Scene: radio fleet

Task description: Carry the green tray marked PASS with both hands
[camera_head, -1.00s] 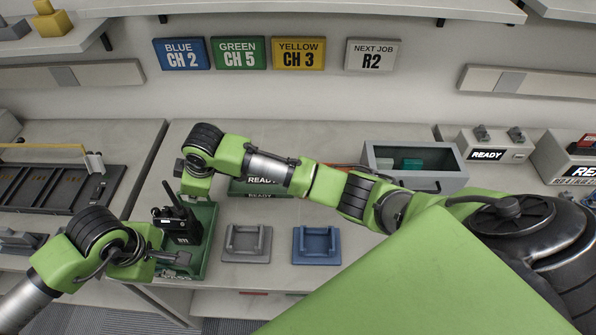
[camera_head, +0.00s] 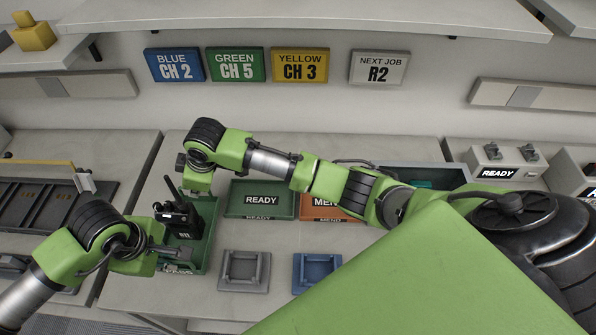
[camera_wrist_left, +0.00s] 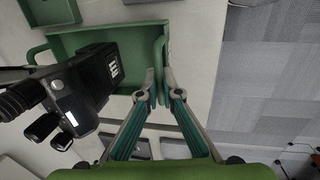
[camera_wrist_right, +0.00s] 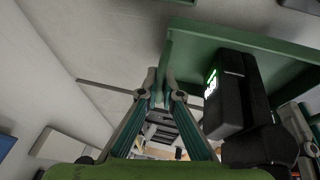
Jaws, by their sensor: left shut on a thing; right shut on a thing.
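The green tray marked PASS (camera_head: 206,248) is left of centre in the head view, its label partly covered by my left gripper. A black two-way radio (camera_head: 182,218) with an antenna stands in it; it also shows in the left wrist view (camera_wrist_left: 98,72). My left gripper (camera_head: 186,253) is shut on the tray's near-side handle; the left wrist view shows the fingertips (camera_wrist_left: 155,90) there. My right gripper (camera_wrist_right: 164,88) is shut at the tray's opposite end, and its grasp is hidden in the head view. The tray's height above the bench is hard to judge.
A green READY tray (camera_head: 240,210) and an orange MEND tray (camera_head: 312,212) stand behind, partly under my right arm. A grey cradle (camera_head: 243,284) and a blue cradle (camera_head: 314,286) sit to the right. A dark rack (camera_head: 40,212) lies on the left bench.

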